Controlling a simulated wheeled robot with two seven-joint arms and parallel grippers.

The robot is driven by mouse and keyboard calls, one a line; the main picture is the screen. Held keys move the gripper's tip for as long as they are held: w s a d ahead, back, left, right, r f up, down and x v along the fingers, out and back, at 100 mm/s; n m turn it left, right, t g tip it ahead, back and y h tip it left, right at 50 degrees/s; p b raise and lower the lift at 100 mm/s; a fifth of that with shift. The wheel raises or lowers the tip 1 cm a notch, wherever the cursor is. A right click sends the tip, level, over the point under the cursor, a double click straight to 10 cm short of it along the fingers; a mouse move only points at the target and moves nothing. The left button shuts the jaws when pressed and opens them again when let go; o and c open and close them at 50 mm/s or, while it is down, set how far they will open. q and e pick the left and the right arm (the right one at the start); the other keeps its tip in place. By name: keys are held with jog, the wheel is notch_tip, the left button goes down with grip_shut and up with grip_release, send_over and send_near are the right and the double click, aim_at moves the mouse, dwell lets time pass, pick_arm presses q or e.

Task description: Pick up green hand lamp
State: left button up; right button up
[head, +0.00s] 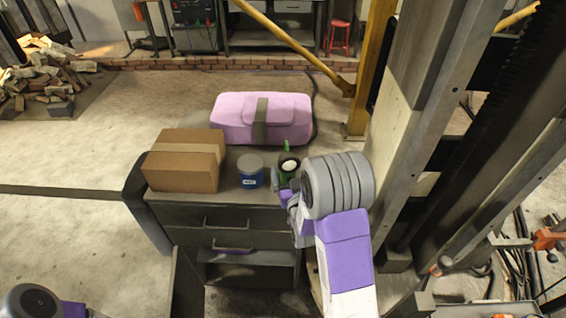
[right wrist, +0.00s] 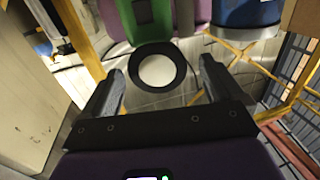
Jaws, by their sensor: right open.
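The green hand lamp (head: 289,165) stands on top of the dark drawer cabinet (head: 185,208), at its right side. Its round white face shows in the head view, and its lower part is partly hidden by my right gripper (head: 283,186). In the right wrist view the lamp's white lens (right wrist: 157,71) with a black rim lies between the two fingers, with its green body above. My right gripper (right wrist: 162,82) is open, and its fingers are on either side of the lens. I cannot tell whether they touch the lamp. My left gripper is out of view.
A blue can (head: 250,172) with a grey lid stands just left of the lamp. A cardboard box (head: 184,162) sits further left on the cabinet. A pink case (head: 261,118) lies behind. A large steel column (head: 425,115) rises at the right, near my right arm.

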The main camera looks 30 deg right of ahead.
aim_at(290, 166)
jog(key=shift+s+d+r, duration=0.15)
jog(key=shift+d+r, duration=0.05)
jog(key=shift+r, duration=0.05)
jog(key=shift+p+x, duration=0.35)
jog(key=shift+x, duration=2.25)
jog(key=shift+f, duration=0.15)
jog(key=c, duration=1.2)
jog(key=shift+c, duration=0.2)
